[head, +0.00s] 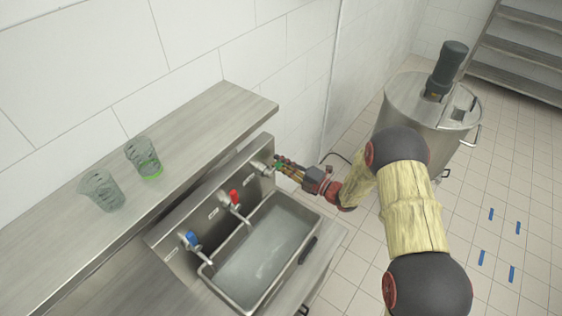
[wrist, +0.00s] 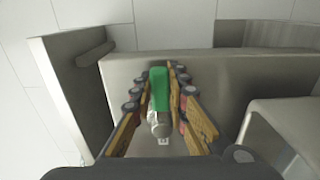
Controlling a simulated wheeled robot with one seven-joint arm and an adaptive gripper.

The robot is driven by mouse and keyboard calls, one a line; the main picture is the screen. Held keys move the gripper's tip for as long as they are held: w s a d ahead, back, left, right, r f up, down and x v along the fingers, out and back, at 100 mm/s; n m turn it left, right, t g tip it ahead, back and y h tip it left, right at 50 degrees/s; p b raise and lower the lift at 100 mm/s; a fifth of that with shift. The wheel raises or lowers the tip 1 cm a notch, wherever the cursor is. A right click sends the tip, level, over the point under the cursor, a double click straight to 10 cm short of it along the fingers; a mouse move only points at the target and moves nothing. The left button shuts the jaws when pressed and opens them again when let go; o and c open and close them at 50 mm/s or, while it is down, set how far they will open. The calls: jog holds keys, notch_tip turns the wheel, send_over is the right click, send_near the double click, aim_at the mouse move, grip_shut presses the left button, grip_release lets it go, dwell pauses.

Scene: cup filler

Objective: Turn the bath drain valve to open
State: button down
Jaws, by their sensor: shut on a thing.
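The drain valve has a green handle (wrist: 158,90) on a metal stem (wrist: 159,126), seen in the middle of the wrist view. In the head view the valve (head: 264,167) sits on the panel behind the basin, at its right end, and its handle is mostly covered. My gripper (head: 280,165) reaches it from the right. In the wrist view my gripper's fingers (wrist: 160,80) lie on both sides of the green handle and are shut on it. The basin (head: 262,255) holds water.
A red-handled tap (head: 234,196) and a blue-handled tap (head: 190,239) stand left of the valve. Two glasses (head: 143,157) (head: 101,190) stand on the shelf (head: 195,122) above. A steel tank (head: 428,105) stands at the right.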

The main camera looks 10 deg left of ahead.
jog(key=shift+f, duration=0.1)
dwell(0.3)
jog(key=c, duration=1.7)
grip_release()
jog(key=v, duration=1.2)
